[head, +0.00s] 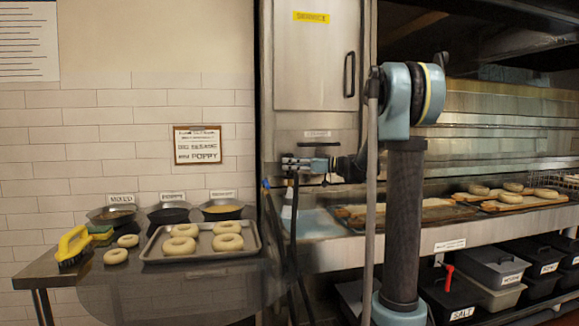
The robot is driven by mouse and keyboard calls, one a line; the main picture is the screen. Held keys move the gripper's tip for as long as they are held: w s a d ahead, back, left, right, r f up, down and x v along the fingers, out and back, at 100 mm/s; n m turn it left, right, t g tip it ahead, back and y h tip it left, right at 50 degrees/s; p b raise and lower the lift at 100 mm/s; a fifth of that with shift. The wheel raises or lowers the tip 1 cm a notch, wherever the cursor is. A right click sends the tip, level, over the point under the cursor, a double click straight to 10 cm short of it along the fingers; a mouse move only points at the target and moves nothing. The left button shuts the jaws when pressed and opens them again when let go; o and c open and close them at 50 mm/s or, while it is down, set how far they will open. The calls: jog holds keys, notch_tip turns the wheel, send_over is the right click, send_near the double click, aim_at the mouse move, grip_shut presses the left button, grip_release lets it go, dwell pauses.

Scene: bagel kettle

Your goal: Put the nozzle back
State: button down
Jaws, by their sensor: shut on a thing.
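My gripper (287,163) is in front of the steel cabinet, left of my upright arm, with its fingers pointing left. It is shut on what looks like the nozzle, small and mostly hidden by the fingers. A dark hose (294,215) hangs straight down from just below the gripper. A second dark, slanting line (281,235) runs down beside it, with a small blue end at its top. I cannot tell whether that is part of the same hose. No empty nozzle holder can be made out clearly.
The tall steel cabinet (315,60) stands behind my gripper. A counter (345,258) with bagel boards runs right, above dark lidded bins (487,264).

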aim_at(291, 182)
jog(key=shift+w+a+f, duration=0.1)
jog(key=shift+a+f, duration=0.05)
jog(key=shift+f, duration=0.65)
jog(key=shift+a+f, duration=0.1)
jog(key=shift+f, duration=2.45)
jog(key=shift+f, duration=0.5)
jog(key=c, duration=1.3)
grip_release()
jog(key=shift+d, duration=0.15)
